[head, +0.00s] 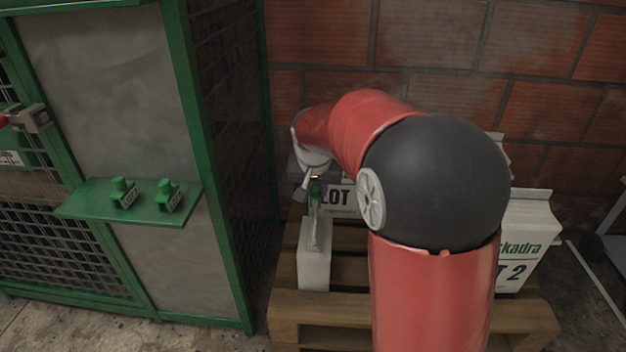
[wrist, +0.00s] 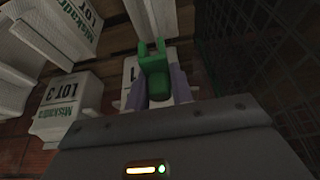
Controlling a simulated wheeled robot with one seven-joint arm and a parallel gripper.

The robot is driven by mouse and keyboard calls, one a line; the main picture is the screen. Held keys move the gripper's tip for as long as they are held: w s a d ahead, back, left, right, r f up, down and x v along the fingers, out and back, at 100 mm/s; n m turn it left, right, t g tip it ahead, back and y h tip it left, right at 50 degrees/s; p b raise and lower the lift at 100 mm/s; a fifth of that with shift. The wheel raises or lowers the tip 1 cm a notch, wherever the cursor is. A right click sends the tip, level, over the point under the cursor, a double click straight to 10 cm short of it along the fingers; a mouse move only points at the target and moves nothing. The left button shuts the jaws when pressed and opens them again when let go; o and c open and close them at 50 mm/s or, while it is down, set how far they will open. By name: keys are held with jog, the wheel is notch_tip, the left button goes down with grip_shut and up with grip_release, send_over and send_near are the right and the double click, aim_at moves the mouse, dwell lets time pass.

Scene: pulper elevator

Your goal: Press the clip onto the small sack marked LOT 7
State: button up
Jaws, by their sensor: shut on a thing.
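My gripper (head: 314,187) is shut on a green clip (wrist: 154,84), which sits between the two fingers with its open prongs pointing away from my wrist. In the head view the clip (head: 317,193) is small and partly hidden by my gripper. A small white sack (head: 314,262) stands upright on the pallet, just below and in front of the clip; its narrow top reaches up close to it. In the wrist view a white sack (wrist: 130,84) lies behind the clip, its print mostly hidden. Whether clip and sack touch, I cannot tell. No LOT 7 mark is readable.
The wooden pallet (head: 345,305) carries other white sacks, one marked LOT 3 (wrist: 62,118) and one ending in 2 (head: 527,240). A green mesh cage (head: 205,150) stands close on the left; its shelf (head: 85,207) holds two green clips (head: 168,194). A brick wall (head: 430,50) is behind.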

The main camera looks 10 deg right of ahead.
aim_at(316, 218)
jog(key=shift+s+f+b, duration=0.1)
jog(key=shift+f+b, duration=2)
jog(key=shift+f, duration=0.75)
jog(key=shift+f+b, duration=1.05)
jog(key=shift+f, duration=0.35)
jog(key=o, duration=1.5)
jog(key=shift+r, duration=0.1)
jog(key=shift+r+p, duration=2.65)
jog(key=shift+r, duration=0.8)
